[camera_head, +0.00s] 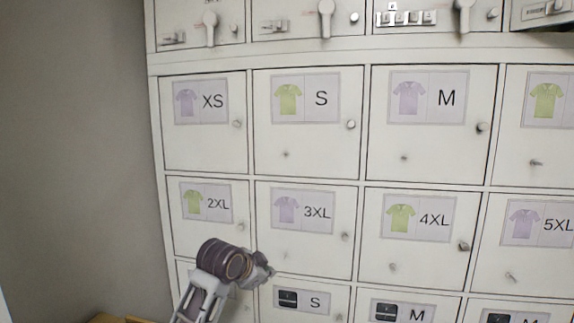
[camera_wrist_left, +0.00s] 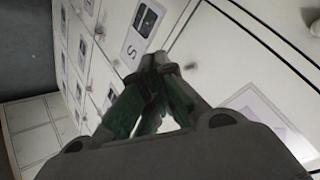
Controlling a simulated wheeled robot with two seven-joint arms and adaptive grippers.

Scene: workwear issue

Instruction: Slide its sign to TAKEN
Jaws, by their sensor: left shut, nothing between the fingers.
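Small sliding signs sit on the top row of locker doors in the head view: one at the left (camera_head: 172,38), one in the second door (camera_head: 287,25), one in the third (camera_head: 405,18) and one at the right edge (camera_head: 548,8). Their wording is too small to read surely. My left gripper (camera_head: 265,270) is shut and empty in front of the lower doors, below the 3XL label (camera_head: 303,207) and well below the signs. In the left wrist view its fingertips (camera_wrist_left: 160,62) meet near a door labelled S (camera_wrist_left: 133,50). My right gripper is out of view.
White locker doors carry shirt labels and round knobs, such as the S door knob (camera_head: 351,125) and the 4XL door knob (camera_head: 463,246). Lever handles (camera_head: 326,18) stick out on the top row. A plain grey wall (camera_head: 75,150) stands at the left.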

